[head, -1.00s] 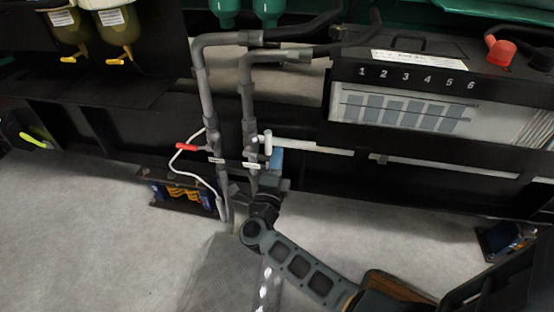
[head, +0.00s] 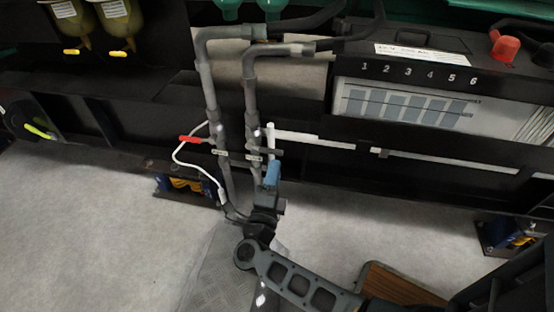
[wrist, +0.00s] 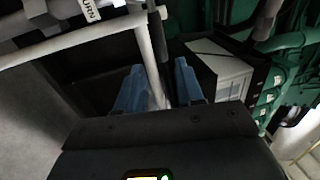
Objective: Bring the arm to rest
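My arm reaches up from the bottom of the head view, bent at a dark joint. My gripper (head: 272,172) is just below and in front of the grey pipes, near a white upright handle (head: 270,138). In the wrist view its two blue fingers (wrist: 158,88) stand well apart. A pale pipe or bar shows in the gap between them. I see nothing gripped, and I cannot tell how far beyond the fingertips the bar lies.
Two grey pipes (head: 207,90) carry a red lever (head: 190,139) and a white hose. A battery box (head: 405,105) numbered 1 to 6 sits on the right. A black rail (head: 100,135) runs across. Pale floor (head: 90,220) is clear at left.

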